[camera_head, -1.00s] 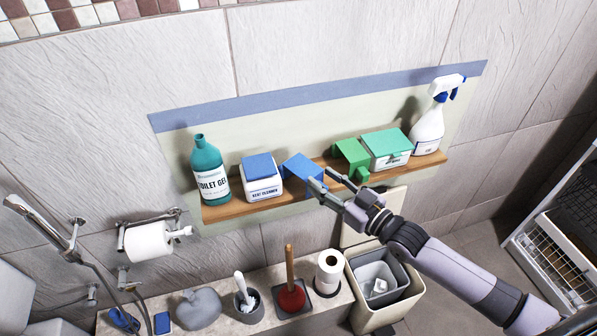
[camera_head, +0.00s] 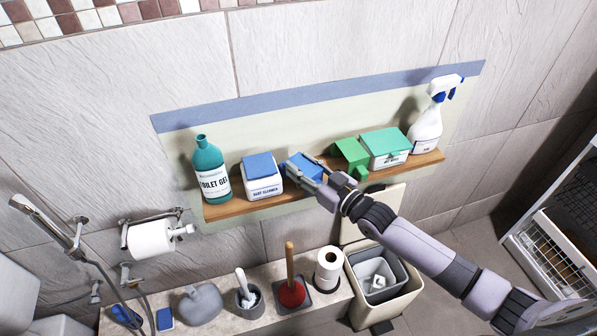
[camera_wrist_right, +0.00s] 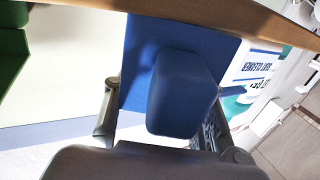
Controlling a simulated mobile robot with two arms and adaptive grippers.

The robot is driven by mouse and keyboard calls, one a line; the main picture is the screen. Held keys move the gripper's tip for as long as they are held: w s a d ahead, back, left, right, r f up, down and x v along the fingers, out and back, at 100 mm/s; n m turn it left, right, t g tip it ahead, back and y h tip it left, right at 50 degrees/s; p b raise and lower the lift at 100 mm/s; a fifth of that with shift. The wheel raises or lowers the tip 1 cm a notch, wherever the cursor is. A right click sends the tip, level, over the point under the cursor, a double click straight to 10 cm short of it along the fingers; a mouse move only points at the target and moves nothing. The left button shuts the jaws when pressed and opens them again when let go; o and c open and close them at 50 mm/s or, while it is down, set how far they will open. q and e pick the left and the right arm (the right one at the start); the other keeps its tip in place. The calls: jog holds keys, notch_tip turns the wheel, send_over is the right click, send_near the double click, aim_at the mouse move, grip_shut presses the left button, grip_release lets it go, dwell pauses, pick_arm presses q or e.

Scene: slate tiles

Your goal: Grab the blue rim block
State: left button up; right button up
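The blue rim block (camera_head: 299,162) sits on the wooden shelf (camera_head: 238,207), between the white cleaner box with a blue lid (camera_head: 262,179) and a green block (camera_head: 351,156). My right gripper (camera_head: 303,171) reaches it from the front right. In the right wrist view the blue block (camera_wrist_right: 180,92) fills the middle, with a rounded part sticking out towards the palm. The fingers (camera_wrist_right: 160,122) are open on either side of that part, with a visible gap on the left; contact on the right is unclear. My left gripper is out of view.
A teal toilet gel bottle (camera_head: 209,170) stands at the shelf's left. A green-lidded box (camera_head: 386,147) and spray bottle (camera_head: 430,122) stand at its right.

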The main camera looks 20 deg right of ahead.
jog(key=c, duration=0.8)
grip_shut()
jog(key=shift+f, duration=0.1)
